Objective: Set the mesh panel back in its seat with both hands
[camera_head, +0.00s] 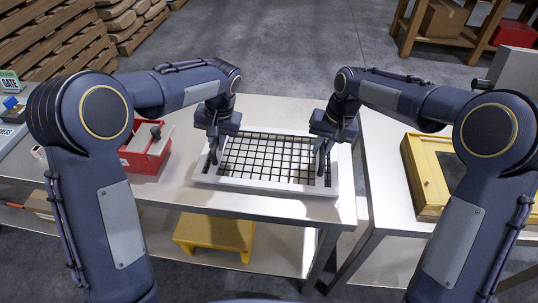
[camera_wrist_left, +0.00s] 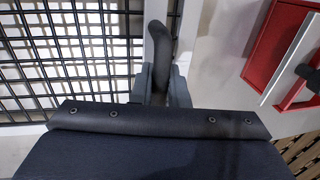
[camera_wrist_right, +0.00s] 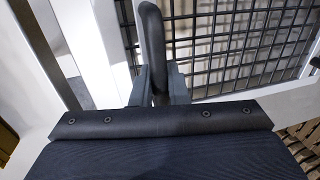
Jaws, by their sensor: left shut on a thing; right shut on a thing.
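The mesh panel (camera_head: 268,158) is a black wire grid lying about level over a white rectangular frame (camera_head: 262,187) on the middle table. My left gripper (camera_head: 214,150) is shut on the dark handle (camera_wrist_left: 158,50) at the panel's left side. My right gripper (camera_head: 322,155) is shut on the dark handle (camera_wrist_right: 153,50) at its right side. The grid also shows in the left wrist view (camera_wrist_left: 75,60) and the right wrist view (camera_wrist_right: 235,45). Shadow lines show beneath the grid in the left wrist view. I cannot tell whether the panel touches the frame all round.
A red box (camera_head: 148,148) stands left of the frame. A yellow-framed box (camera_head: 427,178) sits on the right table, across a narrow gap. A yellow stool (camera_head: 215,234) is under the middle table. Pallets (camera_head: 55,42) with sacks stand at the back left.

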